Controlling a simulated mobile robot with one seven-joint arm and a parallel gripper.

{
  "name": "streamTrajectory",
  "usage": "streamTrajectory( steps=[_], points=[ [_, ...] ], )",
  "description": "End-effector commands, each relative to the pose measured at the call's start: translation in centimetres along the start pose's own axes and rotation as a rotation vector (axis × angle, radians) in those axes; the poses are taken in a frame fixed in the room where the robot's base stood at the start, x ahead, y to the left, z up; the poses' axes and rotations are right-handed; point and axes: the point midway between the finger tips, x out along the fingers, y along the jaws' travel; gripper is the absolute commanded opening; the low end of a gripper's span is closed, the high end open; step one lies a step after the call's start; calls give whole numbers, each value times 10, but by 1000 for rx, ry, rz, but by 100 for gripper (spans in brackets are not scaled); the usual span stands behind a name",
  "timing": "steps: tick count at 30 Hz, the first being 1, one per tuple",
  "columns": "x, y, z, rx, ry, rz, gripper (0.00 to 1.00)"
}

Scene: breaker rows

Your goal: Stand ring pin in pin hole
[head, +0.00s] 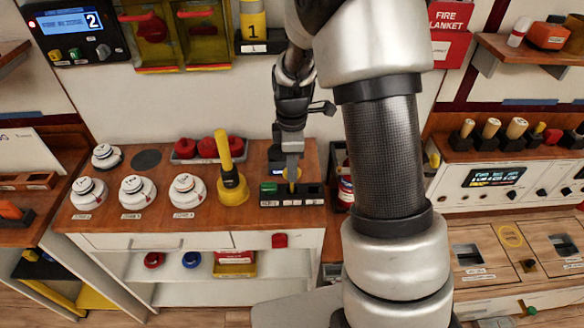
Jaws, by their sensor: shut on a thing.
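My gripper (292,170) points down over the black slotted block (313,200) near the front edge of the wooden counter. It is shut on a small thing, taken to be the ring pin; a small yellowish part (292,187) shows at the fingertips. The fingers mostly hide it, and whether its lower end is inside a slot cannot be told. The block has a green piece (268,188) at its left end and dark openings. Which opening is the pin hole cannot be made out.
A yellow-and-black handled tool (231,170) stands upright just left of the block. Several white round detectors (187,191) stand farther left. A grey tray (183,158) with red pieces lies behind. A red-labelled bottle (345,190) is at the right, partly behind my arm.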

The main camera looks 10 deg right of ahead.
Motion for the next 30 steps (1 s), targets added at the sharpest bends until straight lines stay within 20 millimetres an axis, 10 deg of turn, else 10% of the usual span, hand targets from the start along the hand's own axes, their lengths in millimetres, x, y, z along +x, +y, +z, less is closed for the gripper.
streamTrajectory(
  steps=[30],
  points=[
    [27,0,0,0,0,0,0]
  ],
)
